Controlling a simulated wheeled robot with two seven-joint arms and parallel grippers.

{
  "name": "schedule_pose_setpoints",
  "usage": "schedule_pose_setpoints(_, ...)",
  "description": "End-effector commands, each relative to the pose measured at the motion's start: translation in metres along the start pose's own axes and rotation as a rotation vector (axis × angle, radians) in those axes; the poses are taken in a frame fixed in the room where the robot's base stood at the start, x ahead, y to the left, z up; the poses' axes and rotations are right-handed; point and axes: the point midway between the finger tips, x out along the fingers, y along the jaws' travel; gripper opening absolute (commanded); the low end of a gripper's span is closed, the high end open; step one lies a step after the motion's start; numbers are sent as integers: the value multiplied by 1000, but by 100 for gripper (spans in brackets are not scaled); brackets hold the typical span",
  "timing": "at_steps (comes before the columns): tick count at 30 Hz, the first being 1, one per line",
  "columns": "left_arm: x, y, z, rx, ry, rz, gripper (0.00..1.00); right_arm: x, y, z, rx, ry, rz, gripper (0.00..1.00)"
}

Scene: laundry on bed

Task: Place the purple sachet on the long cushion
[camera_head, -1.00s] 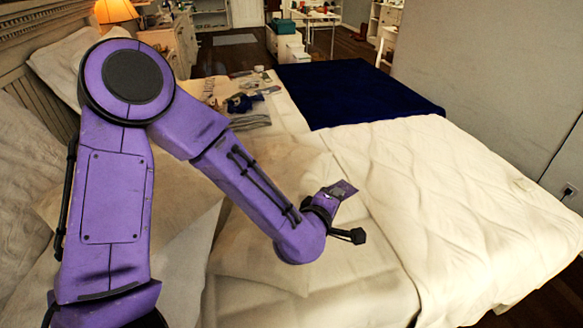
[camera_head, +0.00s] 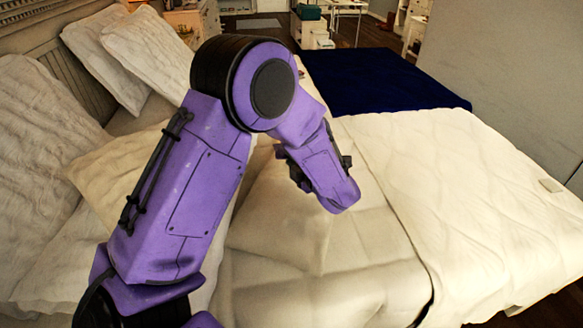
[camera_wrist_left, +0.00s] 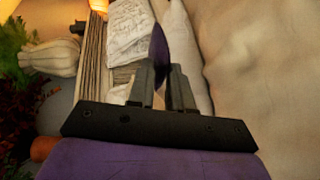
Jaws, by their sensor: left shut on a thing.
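My left gripper (camera_wrist_left: 162,70) is shut on the purple sachet (camera_wrist_left: 159,48), which stands up thin and edge-on between the fingertips in the left wrist view. In the head view my left arm hides the gripper fingers and the sachet. Cream cushions lie on the bed: one (camera_head: 125,165) to the left of my arm, another (camera_head: 285,225) below and right of it. I cannot tell for sure which is the long cushion. In the left wrist view pale pillows (camera_wrist_left: 130,35) show beyond the fingers, with the sachet apart from them. My right gripper is not in view.
Large white pillows (camera_head: 150,50) lean at the headboard (camera_head: 60,45). A dark blue blanket (camera_head: 375,80) and a white quilt (camera_head: 460,190) cover the right of the bed. A lamp (camera_wrist_left: 38,10) and a pale ribbed vase (camera_wrist_left: 50,57) show in the left wrist view.

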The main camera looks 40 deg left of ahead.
Motion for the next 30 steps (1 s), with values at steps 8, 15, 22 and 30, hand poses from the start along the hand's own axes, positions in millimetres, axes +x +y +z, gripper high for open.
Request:
schedule_pose_setpoints(8, 39, -28, 10, 0, 1, 0, 0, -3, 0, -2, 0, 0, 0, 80)
schedule_pose_setpoints(15, 44, -57, 13, -1, -2, 0, 0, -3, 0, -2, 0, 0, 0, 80)
schedule_pose_setpoints(22, 45, -58, 13, -2, -2, 0, 0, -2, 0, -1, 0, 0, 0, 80)
schedule_pose_setpoints(30, 46, -62, 13, -2, -1, 0, 32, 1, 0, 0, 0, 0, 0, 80)
